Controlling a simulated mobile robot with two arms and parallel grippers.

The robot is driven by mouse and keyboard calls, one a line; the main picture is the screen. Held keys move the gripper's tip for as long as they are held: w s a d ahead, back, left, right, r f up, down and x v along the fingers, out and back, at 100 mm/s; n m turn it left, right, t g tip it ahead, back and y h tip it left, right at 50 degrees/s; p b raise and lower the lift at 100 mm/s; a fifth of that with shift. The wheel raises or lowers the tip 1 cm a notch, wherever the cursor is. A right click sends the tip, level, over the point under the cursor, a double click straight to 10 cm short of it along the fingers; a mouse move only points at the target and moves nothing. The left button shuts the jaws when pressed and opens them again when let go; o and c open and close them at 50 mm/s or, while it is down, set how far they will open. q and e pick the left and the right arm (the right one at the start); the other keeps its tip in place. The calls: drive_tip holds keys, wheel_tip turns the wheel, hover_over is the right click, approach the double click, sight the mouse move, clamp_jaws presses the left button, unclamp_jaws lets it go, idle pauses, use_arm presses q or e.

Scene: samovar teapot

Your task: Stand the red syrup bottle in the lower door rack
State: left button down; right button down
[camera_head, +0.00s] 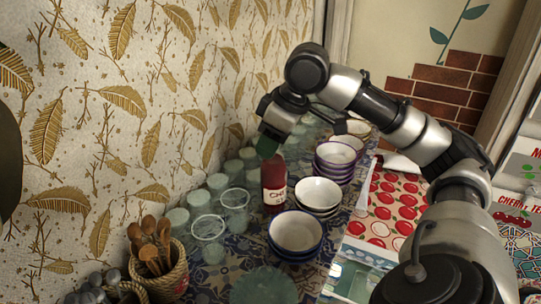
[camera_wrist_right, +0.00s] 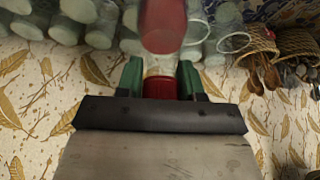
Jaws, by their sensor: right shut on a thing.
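The red syrup bottle (camera_head: 274,188), with a pale label, is upright on or just above the blue patterned counter, among bowls and glasses. I cannot tell if its base touches. My right gripper (camera_head: 269,146) reaches down to its top from above. In the right wrist view, the green fingers of the gripper (camera_wrist_right: 160,80) are closed on both sides of the neck and red cap, and the bottle's red body (camera_wrist_right: 163,22) extends away beyond them. I cannot make out the lower door rack in these views. My left gripper is not in view.
Stacked bowls (camera_head: 295,233) stand close to the bottle's right. Clear glasses (camera_head: 235,204) and several pale green-lidded jars stand at its left along the patterned wall. A basket of wooden spoons (camera_head: 160,274) is at the front left. A cherry-patterned cloth (camera_head: 388,212) lies right.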

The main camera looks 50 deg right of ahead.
sight(273, 173)
drive_tip(key=shift+s+f, duration=0.1)
drive_tip(key=shift+f, duration=1.25)
drive_tip(key=c, duration=0.7)
unclamp_jaws()
drive_tip(key=shift+f, duration=0.1)
